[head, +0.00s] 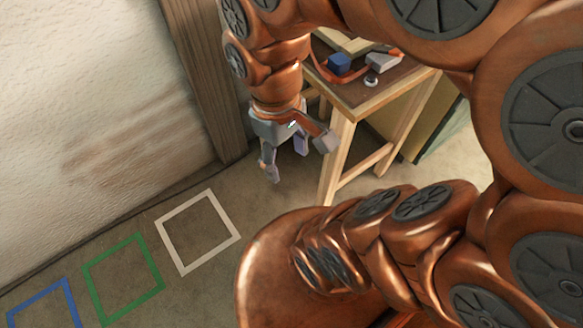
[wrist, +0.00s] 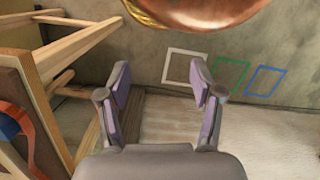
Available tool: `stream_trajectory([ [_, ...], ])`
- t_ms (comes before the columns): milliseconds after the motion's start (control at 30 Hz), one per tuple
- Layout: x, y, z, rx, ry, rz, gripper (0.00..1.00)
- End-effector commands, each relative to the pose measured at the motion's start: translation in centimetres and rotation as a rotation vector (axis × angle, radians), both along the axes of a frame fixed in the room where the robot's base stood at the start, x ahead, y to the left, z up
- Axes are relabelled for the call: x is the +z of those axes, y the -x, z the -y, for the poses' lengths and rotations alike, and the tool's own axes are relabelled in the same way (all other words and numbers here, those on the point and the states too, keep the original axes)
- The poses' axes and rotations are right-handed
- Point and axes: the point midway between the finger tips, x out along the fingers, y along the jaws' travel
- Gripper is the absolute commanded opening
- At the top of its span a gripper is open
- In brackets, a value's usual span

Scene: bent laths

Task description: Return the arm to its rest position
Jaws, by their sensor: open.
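My gripper (head: 285,165) hangs from my copper-coloured arm, fingers pointing down, beside the wooden table (head: 345,97) in the head view. Its fingers are spread apart with nothing between them. In the wrist view the open gripper (wrist: 160,95) shows two purple-lined fingers with a gap, and bare floor and wall show beyond. The arm is bent, and its large links fill the right and lower middle of the head view.
The table bears a blue block (head: 339,64), a grey object (head: 383,62) and an orange-red strap (head: 322,72). White (head: 225,217), green (head: 155,267) and blue (head: 70,298) outlined squares lie empty on the floor. A wooden post (head: 205,75) stands by the pale wall (head: 80,110).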

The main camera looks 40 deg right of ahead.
Motion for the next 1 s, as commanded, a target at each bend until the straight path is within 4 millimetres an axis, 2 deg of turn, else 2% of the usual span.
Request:
stream_trajectory([
  [100, -1.2, 1.7, -0.5, -0.123, 0.018, -0.014, 0.66],
  [200, -1.6, 2.3, -0.6, -0.175, 0.025, -0.017, 0.66],
  [600, -1.6, 2.4, -0.7, -0.188, 0.026, -0.017, 0.66],
  [767, 0.6, 2.3, -0.7, -0.187, 0.025, -0.015, 0.66],
  [1000, 5.7, 2.3, -0.7, -0.187, 0.026, -0.01, 0.66],
])
